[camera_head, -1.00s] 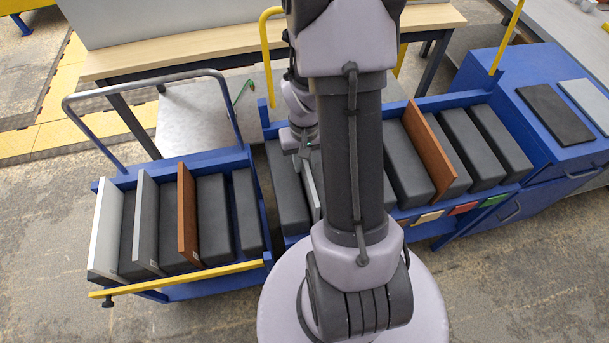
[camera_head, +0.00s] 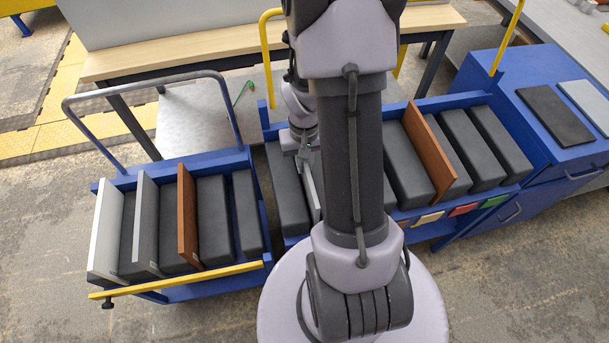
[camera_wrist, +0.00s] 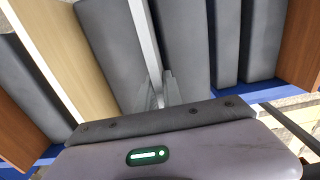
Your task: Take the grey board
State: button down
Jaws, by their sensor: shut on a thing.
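A thin grey board (camera_head: 312,188) stands upright in the blue rack in the head view, between dark blocks and partly hidden by my arm. In the wrist view the board (camera_wrist: 143,40) shows as a pale edge running up from my fingers. My gripper (camera_wrist: 158,92) is shut on the near end of this board. In the head view my gripper (camera_head: 303,152) is small and partly covered by my own arm. I cannot tell whether the board's lower edge still touches the rack.
Dark blocks (camera_head: 408,165) stand close on both sides, and a brown board (camera_head: 428,150) is further right in the rack. A blue cart (camera_head: 200,160) at left holds a whitish, a grey and a brown board. Two flat panels (camera_head: 555,112) lie on the blue cabinet.

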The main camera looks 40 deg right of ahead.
jog(key=shift+r, duration=0.1)
dwell(0.7)
notch_tip(320, 180, up, 18)
jog(key=p, duration=0.7)
